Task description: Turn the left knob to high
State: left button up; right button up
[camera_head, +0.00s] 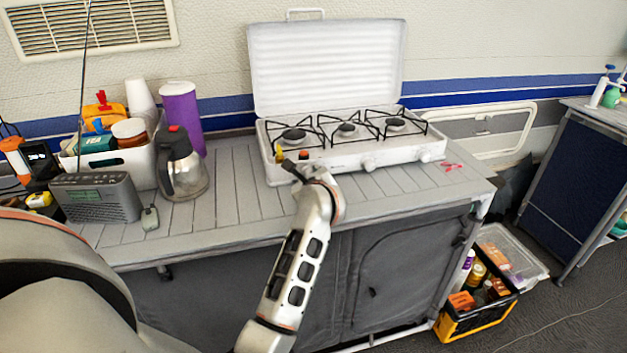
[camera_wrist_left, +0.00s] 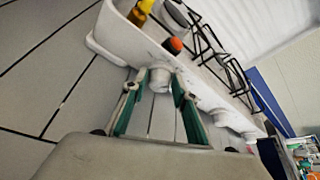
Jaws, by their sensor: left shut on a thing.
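The white camping stove (camera_head: 350,155) stands on the grey slatted counter with its lid raised. Its left knob (camera_wrist_left: 159,78) is on the stove's front and shows in the left wrist view between the two green-sided fingers of my left gripper (camera_wrist_left: 156,92). The gripper is shut on this knob. In the head view my left gripper (camera_head: 296,170) is at the stove's front left corner and hides the knob. I cannot read the knob's setting. The middle knob (camera_head: 369,163) and right knob (camera_head: 426,155) are clear of the gripper. My right gripper is not in view.
A small yellow item (camera_head: 279,153) and an orange-topped item (camera_head: 304,155) are close by the gripper. A coffee pot (camera_head: 182,165), a radio (camera_head: 95,198) and a purple tumbler (camera_head: 181,115) stand left. The counter between pot and stove is clear.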

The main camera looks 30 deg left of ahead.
pick_arm(q)
jog(key=shift+f+n, duration=0.1)
jog(key=shift+n, duration=0.2)
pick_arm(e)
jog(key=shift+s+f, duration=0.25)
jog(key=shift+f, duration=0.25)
pick_arm(q)
jog(key=o, duration=0.9)
jog(key=shift+a, duration=0.1)
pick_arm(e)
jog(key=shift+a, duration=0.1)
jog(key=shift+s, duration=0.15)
pick_arm(q)
notch_tip(320, 180, up, 10)
jog(key=shift+r, duration=0.1)
jog(key=shift+s, duration=0.1)
